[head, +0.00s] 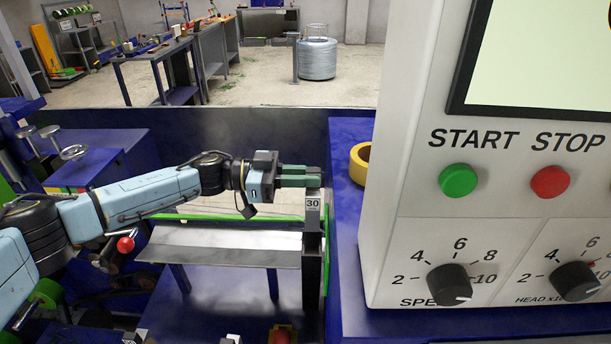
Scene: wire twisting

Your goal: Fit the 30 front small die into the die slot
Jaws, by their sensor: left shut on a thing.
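The die marked 30 (312,206) is a small grey upright block at the right end of the metal tray area, right of the middle of the lower left half. My left gripper (312,177) comes in from the left and is shut on the top of this die. The die stands directly above a dark upright holder (313,262); I cannot tell whether it is seated in a slot there. The slot itself is hidden. My right gripper is not in view.
A large white control panel (405,180) with a green START button (458,180), a red STOP button (550,182) and dials fills the right side. A yellow ring (360,163) lies on the blue surface beside it. A sloped grey metal plate (220,245) lies below my left arm.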

